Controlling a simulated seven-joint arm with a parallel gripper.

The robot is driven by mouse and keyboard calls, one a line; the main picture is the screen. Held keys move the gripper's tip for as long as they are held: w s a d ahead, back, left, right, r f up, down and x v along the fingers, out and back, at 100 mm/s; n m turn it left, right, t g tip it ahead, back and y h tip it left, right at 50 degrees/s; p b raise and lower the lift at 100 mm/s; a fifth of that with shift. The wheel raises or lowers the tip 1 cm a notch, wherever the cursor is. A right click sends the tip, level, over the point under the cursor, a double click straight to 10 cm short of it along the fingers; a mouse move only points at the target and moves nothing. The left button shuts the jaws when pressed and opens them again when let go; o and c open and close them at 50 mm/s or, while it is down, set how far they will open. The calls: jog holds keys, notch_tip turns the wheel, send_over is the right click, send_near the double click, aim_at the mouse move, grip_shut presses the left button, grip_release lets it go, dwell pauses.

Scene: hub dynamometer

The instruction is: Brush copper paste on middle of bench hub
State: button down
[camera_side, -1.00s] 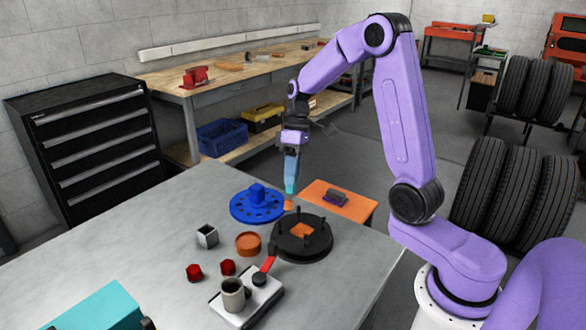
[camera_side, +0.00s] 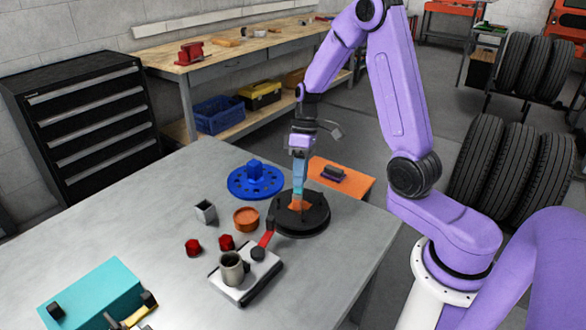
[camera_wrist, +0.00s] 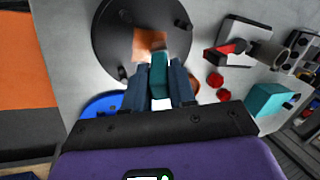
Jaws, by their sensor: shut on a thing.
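The bench hub is a dark round disc with upright studs (camera_side: 316,218); it also fills the upper middle of the wrist view (camera_wrist: 110,45). An orange-copper patch (camera_wrist: 147,40) shows at its middle. My gripper (camera_side: 299,166) is above the hub, shut on a teal brush (camera_side: 298,186) that points down. The brush also shows between the fingers in the wrist view (camera_wrist: 159,78). Its lower end is over the hub's middle, where its orange tip and the patch run together; I cannot tell whether they touch. A round orange-brown pot (camera_side: 246,219) stands left of the hub.
A blue flanged disc (camera_side: 256,182) stands behind the hub. A grey cup (camera_side: 233,268) on a white scale-like plate, two red nuts (camera_side: 194,248), a square grey holder (camera_side: 206,211) and a teal box (camera_side: 95,295) stand left and in front. An orange panel (camera_side: 350,182) lies beyond the bench edge.

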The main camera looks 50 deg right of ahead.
jog(key=shift+s, duration=1.6)
jog(key=shift+w+r, duration=0.1)
jog(key=shift+w, duration=3.25)
notch_tip(320, 180, up, 8)
jog(key=shift+s, duration=0.1)
